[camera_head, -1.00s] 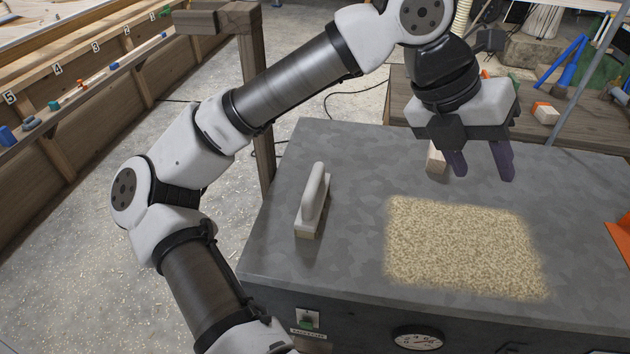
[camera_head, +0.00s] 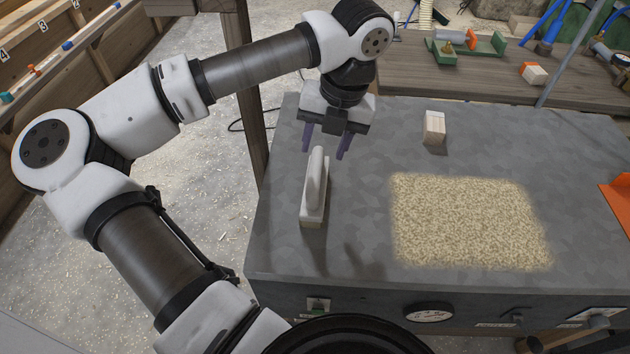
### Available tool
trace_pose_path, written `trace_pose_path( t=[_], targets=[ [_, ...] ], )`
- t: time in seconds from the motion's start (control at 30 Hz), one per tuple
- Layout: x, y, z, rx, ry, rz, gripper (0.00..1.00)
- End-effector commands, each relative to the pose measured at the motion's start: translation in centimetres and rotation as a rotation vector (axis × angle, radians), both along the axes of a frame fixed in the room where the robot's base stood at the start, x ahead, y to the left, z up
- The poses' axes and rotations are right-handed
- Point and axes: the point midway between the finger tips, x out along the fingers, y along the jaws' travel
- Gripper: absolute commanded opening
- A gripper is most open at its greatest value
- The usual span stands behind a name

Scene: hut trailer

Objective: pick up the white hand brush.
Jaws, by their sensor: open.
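The white hand brush (camera_head: 316,185) stands on the left part of the grey metal tabletop (camera_head: 365,240), its handle upward and its long side running away from me. My gripper (camera_head: 325,148) is open and points down above and slightly beyond the far end of the brush. Its two dark purple fingers show to the left and right of the brush's far end in the picture. I see no contact, and the exact height above the brush is hard to tell.
A patch of sawdust (camera_head: 468,222) covers the middle right of the tabletop. A small wooden block (camera_head: 434,128) stands near the back edge. An orange object (camera_head: 618,200) is at the right edge. A wooden bench (camera_head: 470,78) with tools lies behind. The tabletop around the brush is clear.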

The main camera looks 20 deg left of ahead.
Motion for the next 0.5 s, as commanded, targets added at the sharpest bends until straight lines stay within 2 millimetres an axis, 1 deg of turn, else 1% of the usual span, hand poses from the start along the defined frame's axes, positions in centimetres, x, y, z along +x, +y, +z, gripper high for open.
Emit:
trace_pose_path(
  t=[0.1,0.37,0.5],
  targets=[
    [-0.1,0.3,-1.6,-0.001,0.001,-0.001,0.46],
    [-0.1,0.7,-3.4,-0.003,0.001,-0.001,0.46],
    [-0.2,1.2,-5.4,-0.004,0.001,-0.001,0.46]
  ],
)
